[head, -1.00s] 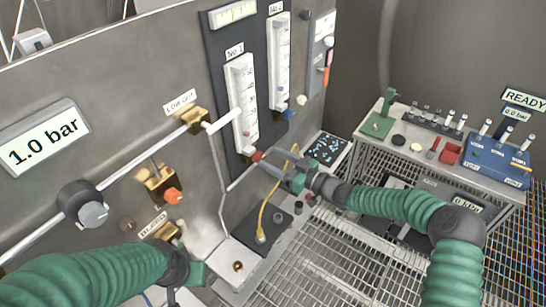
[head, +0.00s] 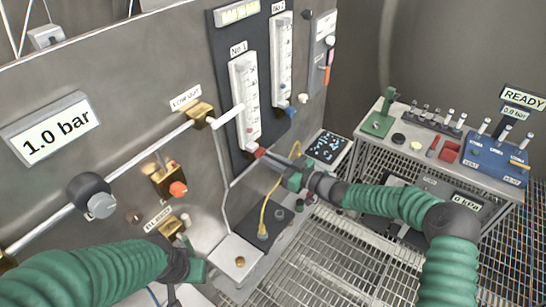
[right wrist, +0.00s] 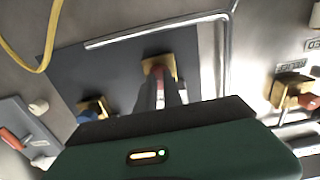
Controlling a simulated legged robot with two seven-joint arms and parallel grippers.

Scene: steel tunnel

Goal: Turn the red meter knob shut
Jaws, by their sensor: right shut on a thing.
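The red meter knob (head: 259,153) sits at the foot of the clear flow meter labelled No.1 (head: 244,100) on the dark panel. My right gripper (head: 268,158) reaches it from the lower right and is shut on it. In the right wrist view the narrow fingers (right wrist: 163,92) close on the red knob (right wrist: 160,71), in front of its brass fitting. They hide most of the knob, so its turn angle cannot be told. My left gripper (head: 196,270) is low at the left, away from the meters. Its fingers are not clear.
A blue knob (head: 289,113) sits under the second meter (head: 281,62). A yellow hose (head: 266,205) hangs just below my right gripper. A bench with a blue box (head: 499,158) stands right. The display reads 1.0 bar (head: 52,132).

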